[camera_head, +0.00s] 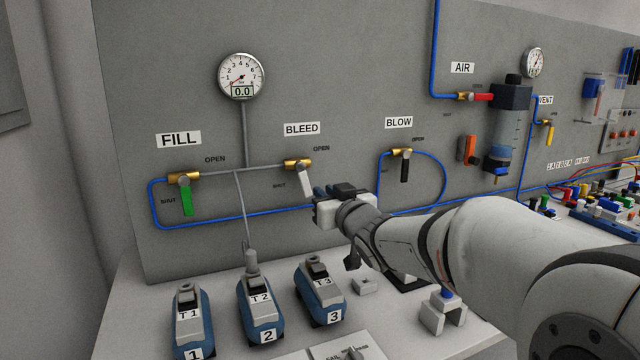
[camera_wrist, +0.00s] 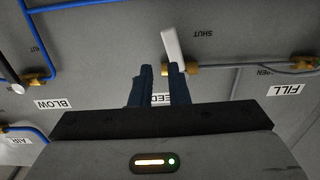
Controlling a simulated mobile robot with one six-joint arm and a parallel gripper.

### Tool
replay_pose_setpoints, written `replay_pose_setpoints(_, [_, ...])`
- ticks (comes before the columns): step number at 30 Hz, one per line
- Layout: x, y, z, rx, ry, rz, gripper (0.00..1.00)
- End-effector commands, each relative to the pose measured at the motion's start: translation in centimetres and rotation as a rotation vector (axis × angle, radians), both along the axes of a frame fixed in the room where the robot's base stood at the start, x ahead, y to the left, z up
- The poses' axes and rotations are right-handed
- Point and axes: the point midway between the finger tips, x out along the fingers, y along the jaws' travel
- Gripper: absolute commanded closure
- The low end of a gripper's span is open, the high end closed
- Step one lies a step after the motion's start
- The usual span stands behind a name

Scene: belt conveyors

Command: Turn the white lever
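The white lever (camera_head: 306,182) hangs down from the brass valve (camera_head: 297,164) under the BLEED sign, its lower end tilted slightly right. SHUT is printed to its lower left and OPEN to its upper right. My gripper (camera_head: 324,190) is just right of the lever's lower end. In the wrist view, my gripper (camera_wrist: 160,72) shows two dark blue fingers with a narrow empty gap between them. The white lever (camera_wrist: 174,48) is beyond the fingertips, in line with the right finger. Whether that finger touches it I cannot tell.
A green lever (camera_head: 187,197) hangs under FILL to the left. A black lever (camera_head: 404,170) hangs under BLOW to the right. A blue hose (camera_head: 240,218) runs along the grey panel below the lever. Several blue-grey units, including T3 (camera_head: 320,292), stand on the bench below.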

Motion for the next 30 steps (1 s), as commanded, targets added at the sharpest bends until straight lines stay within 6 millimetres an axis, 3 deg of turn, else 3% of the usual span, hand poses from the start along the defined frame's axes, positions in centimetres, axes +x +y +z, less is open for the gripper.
replay_pose_setpoints(1, [0.3,-1.1,1.1,0.077,0.031,0.003,0.89])
replay_pose_setpoints(5, [0.5,-3.0,1.5,0.312,0.126,0.037,1.00])
replay_pose_setpoints(18, [-1.2,-8.0,1.4,1.054,0.553,0.140,1.00])
replay_pose_setpoints(25, [-1.7,-8.5,1.0,1.185,0.647,0.152,1.00])
replay_pose_setpoints(30, [-0.1,-7.4,0.7,1.187,0.651,0.154,1.00])
